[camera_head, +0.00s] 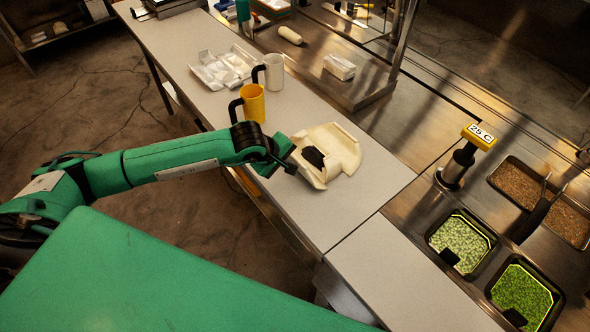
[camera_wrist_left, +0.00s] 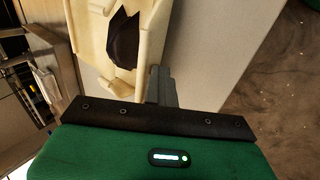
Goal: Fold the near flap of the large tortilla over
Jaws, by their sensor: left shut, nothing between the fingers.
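The large tortilla (camera_head: 345,152) is pale and lies on the light grey counter, with some edges raised or folded and a dark filling (camera_head: 314,157) in its middle. In the left wrist view the tortilla (camera_wrist_left: 92,45) fills the upper left, with the dark filling (camera_wrist_left: 124,42) between its raised edges. My left gripper (camera_head: 292,166) is at the tortilla's left side, by the near flap. In the left wrist view its fingers (camera_wrist_left: 158,80) are shut together with nothing between them, close beside the tortilla's edge. Whether they touch it, I cannot tell. My right gripper is not in view.
A yellow mug (camera_head: 253,103) and a white mug (camera_head: 274,72) stand behind the tortilla, near a white tray (camera_head: 224,68). Food bins (camera_head: 462,241) and a "25 C" sign (camera_head: 479,136) are at the right. The counter right of the tortilla is clear.

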